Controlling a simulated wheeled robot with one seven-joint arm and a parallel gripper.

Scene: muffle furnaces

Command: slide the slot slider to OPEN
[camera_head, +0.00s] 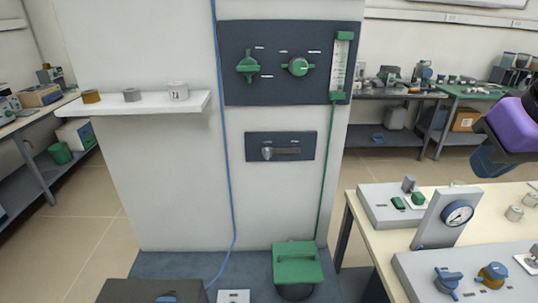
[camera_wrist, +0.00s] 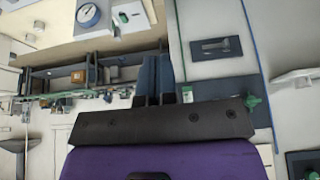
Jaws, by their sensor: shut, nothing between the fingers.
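The slot slider (camera_head: 267,153) is a small grey knob at the left end of a horizontal slot. It sits on a small dark panel (camera_head: 280,137) on the front of the pale column. The labels above the slot are too small to read. The panel (camera_wrist: 205,55) also shows in the wrist view, turned over. My gripper (camera_head: 486,163) is at the right edge of the head view, over the bench and well away from the slider. In the wrist view its two dark blue fingers (camera_wrist: 155,80) are together with nothing between them.
A larger dark panel (camera_head: 275,88) with green knobs is above the slider. A white shelf (camera_head: 150,107) juts out at left. A blue cable (camera_head: 225,150) and a green cable (camera_head: 327,175) hang beside the slider panel. A bench with a gauge (camera_head: 457,213) stands at right.

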